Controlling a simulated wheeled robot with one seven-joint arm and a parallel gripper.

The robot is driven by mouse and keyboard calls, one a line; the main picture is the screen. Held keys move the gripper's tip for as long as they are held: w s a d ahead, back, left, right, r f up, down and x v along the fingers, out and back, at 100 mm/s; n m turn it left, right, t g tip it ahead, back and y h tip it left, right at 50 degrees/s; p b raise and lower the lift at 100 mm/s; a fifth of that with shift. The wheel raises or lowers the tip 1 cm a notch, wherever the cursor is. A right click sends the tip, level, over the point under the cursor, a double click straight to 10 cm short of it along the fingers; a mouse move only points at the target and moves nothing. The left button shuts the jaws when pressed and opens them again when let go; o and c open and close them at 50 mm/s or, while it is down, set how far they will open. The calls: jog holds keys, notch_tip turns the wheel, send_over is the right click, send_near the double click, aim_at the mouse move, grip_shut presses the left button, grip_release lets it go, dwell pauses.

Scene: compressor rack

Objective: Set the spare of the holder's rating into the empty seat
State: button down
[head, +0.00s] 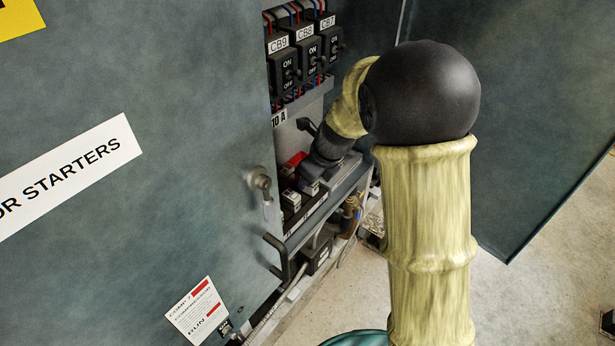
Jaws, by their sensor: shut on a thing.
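My gripper (318,170) is inside the open cabinet, low over a shelf of small parts. It is shut on a spare, but the wrist and jaws hide most of what it holds. A red part (294,160) shows just left of the gripper, and a purple-topped part (311,187) just below it; I cannot tell whether either is the held one. Dark parts with white labels (290,197) stand at the shelf's near end. A "10 A" label (279,118) is on the panel above. The empty seat cannot be made out.
Breakers CB9 (285,70), CB8 (308,55) and CB7 (329,42) sit above. Another grey panel (530,110) stands at right.

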jog(key=shift+w+a+f, duration=0.1)
jog(key=shift+a+f, duration=0.05)
jog(key=shift+f, duration=0.15)
jog(key=c, duration=1.2)
grip_release()
jog(key=shift+r, duration=0.15)
jog(key=b+v, duration=0.1)
jog(key=v, duration=1.1)
